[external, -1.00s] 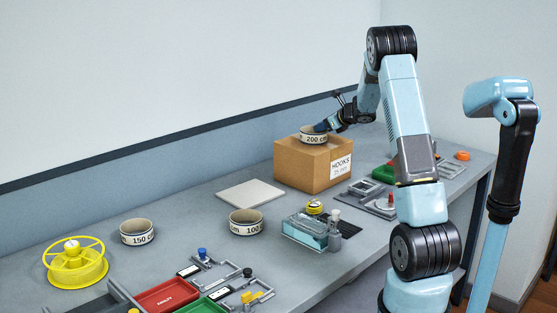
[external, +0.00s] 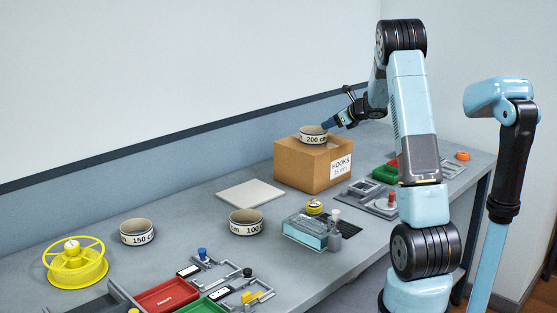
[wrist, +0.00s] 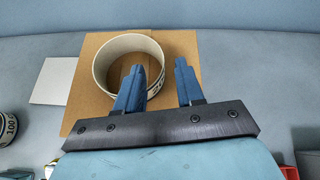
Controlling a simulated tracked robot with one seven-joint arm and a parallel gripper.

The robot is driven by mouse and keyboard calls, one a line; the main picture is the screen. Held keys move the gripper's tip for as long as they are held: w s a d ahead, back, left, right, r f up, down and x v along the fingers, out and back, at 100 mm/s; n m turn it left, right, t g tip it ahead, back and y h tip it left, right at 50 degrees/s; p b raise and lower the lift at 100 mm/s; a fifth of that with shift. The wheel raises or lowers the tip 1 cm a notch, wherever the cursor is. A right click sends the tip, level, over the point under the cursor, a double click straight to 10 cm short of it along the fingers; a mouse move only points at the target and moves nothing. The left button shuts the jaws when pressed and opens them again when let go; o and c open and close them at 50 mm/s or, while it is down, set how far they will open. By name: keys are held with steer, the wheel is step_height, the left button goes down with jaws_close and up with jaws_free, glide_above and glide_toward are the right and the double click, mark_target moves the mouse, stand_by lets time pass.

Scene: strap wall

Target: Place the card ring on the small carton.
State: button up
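The card ring marked 200 cm (external: 313,135) lies flat on top of the brown small carton (external: 293,167), which bears a HOOKS label. In the wrist view the ring (wrist: 101,80) sits on the carton's top (wrist: 82,100), towards its far edge. My gripper (external: 329,124) is just right of the ring in the external view. In the wrist view my gripper (wrist: 159,64) has its blue fingers apart with nothing clamped between them. The left finger overlaps the ring's near right wall. Whether it touches the ring I cannot tell.
Two more rings, 150 cm (external: 137,232) and 100 cm (external: 246,223), stand on the grey bench. A pale square plate (external: 250,194) lies left of the carton. A clear box (external: 306,233), a yellow spool (external: 77,264) and trays crowd the front and left.

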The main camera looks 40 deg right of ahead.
steer(key=v, duration=0.7)
steer(key=s+a+r+n+g+y, duration=0.1)
steer(key=s+a+r+n+g, duration=0.2)
steer(key=a+n, duration=0.5)
steer(key=s+a+r+n+y, duration=0.2)
steer(key=s+a+r+n, duration=0.15)
steer(key=a, duration=0.95)
steer(key=s+a+r+n+g+y, duration=0.15)
steer(key=s+a+n, duration=0.3)
steer(key=a, duration=0.55)
steer(key=s+a+n+g+h, duration=0.1)
steer(key=s+a+n+h, duration=0.1)
steer(key=s+a+n, duration=0.3)
steer(key=s+a+f+n+g+h, duration=0.1)
steer(key=s+a+n+h, duration=0.2)
steer(key=s+n, duration=0.9)
steer(key=s+a, duration=0.2)
steer(key=s, duration=0.2)
steer(key=shift+s+n, duration=0.25)
steer(key=shift+n, duration=0.15)
